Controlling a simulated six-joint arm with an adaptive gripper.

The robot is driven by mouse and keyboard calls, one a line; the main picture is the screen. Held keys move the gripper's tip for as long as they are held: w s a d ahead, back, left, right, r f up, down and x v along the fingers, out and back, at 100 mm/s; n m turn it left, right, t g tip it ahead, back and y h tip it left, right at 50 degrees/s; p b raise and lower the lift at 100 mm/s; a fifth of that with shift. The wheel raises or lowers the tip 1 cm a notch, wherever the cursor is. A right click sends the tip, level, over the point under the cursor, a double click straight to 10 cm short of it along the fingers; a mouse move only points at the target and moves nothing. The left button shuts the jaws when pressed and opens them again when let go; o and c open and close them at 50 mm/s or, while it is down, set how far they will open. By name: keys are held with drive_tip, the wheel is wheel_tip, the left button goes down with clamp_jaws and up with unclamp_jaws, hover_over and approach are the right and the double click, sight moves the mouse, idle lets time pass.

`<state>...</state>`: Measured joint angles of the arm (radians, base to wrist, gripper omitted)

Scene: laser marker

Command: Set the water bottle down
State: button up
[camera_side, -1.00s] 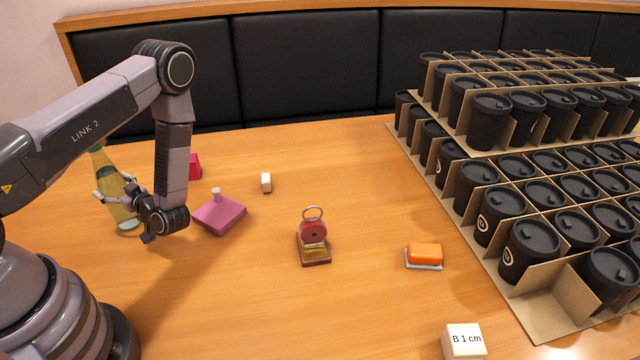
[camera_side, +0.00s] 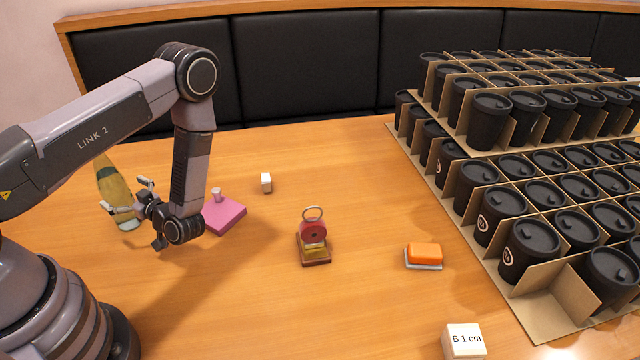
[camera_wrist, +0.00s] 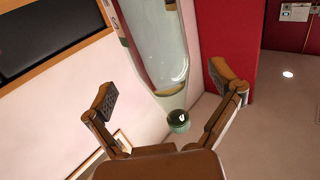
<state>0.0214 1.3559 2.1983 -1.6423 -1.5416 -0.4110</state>
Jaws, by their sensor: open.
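There is a visible gap on both sides there.
A magenta block with a knob (camera_side: 226,216) lies just right of my gripper. Black lidded cups in cardboard dividers (camera_side: 540,300) fill the right. The table's front middle is clear.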

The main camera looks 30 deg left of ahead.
drive_tip(key=d, duration=0.7)
drive_tip(key=w+d+r+m+t+h, duration=0.1)
drive_tip(key=w+d+r+t+h, duration=0.3)
drive_tip(key=w, duration=0.4)
drive_tip(key=w+d+r+m+t+h, duration=0.1)
drive_tip(key=w+d+r+t+h, duration=0.25)
drive_tip(key=w+h, duration=0.35)
drive_tip(key=d+r+m+t+h, duration=0.1)
drive_tip(key=d+r+m+h, duration=0.25)
drive_tip(key=r, duration=0.35)
drive_tip(key=d+r+m+t+h, duration=0.1)
drive_tip(key=d+r+m+h, duration=0.2)
drive_tip(key=r, duration=0.4)
drive_tip(key=s+d+r+m+h, duration=0.3)
drive_tip(key=s+r+m, duration=0.3)
drive_tip(key=s+r, duration=0.4)
drive_tip(key=s+a+m+g+y, duration=0.1)
drive_tip(key=s+a+m, duration=0.1)
drive_tip(key=s, duration=0.6)
drive_tip(key=s+a+m+g+y, duration=0.1)
drive_tip(key=s+a+m+g, duration=0.1)
drive_tip(key=s, duration=0.6)
drive_tip(key=shift+a, duration=0.6)
